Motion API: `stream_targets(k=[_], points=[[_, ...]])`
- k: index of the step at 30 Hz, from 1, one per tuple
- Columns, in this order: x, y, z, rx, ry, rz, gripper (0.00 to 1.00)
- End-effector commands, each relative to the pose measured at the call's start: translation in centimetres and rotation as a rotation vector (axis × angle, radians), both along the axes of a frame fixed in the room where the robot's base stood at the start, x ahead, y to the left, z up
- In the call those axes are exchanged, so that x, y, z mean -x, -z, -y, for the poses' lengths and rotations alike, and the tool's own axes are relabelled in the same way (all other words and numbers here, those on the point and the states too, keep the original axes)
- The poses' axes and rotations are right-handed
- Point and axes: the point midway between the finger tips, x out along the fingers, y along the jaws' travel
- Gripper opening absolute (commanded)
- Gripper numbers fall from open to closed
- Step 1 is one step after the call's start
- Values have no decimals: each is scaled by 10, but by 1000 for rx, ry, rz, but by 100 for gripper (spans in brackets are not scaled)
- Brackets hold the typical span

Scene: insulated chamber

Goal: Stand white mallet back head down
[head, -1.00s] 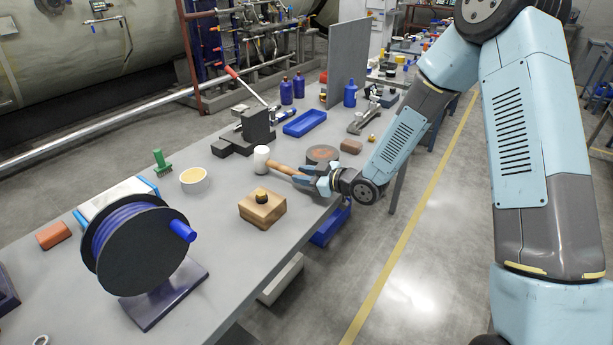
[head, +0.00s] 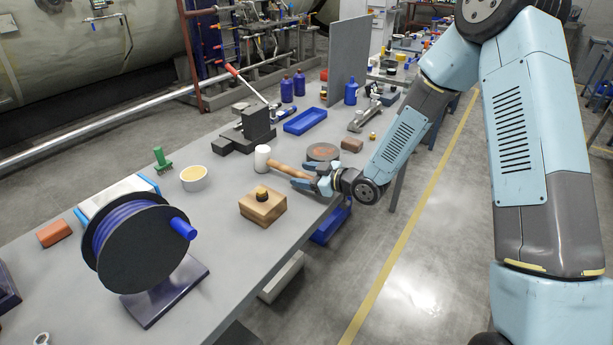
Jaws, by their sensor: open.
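The white mallet has a white cylindrical head (head: 262,158) and a wooden handle (head: 290,169). The head is on the grey bench, with its round axis upright, and the handle points right toward the bench's front edge. My gripper (head: 306,179) is open at the free end of the handle, with its blue fingers on either side of it. Whether a finger touches the handle I cannot tell. The handle's far end is partly hidden by the gripper.
A black vise-like block (head: 257,125), a white bowl (head: 194,178) and a cable reel (head: 135,245) stand on the bench (head: 226,222).

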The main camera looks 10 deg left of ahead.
Motion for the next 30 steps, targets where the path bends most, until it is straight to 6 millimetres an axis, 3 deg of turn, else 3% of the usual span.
stream_targets(k=[21,30], points=[[43,-31,107,0,3,2,60],[50,-35,122,0,1,0,60]])
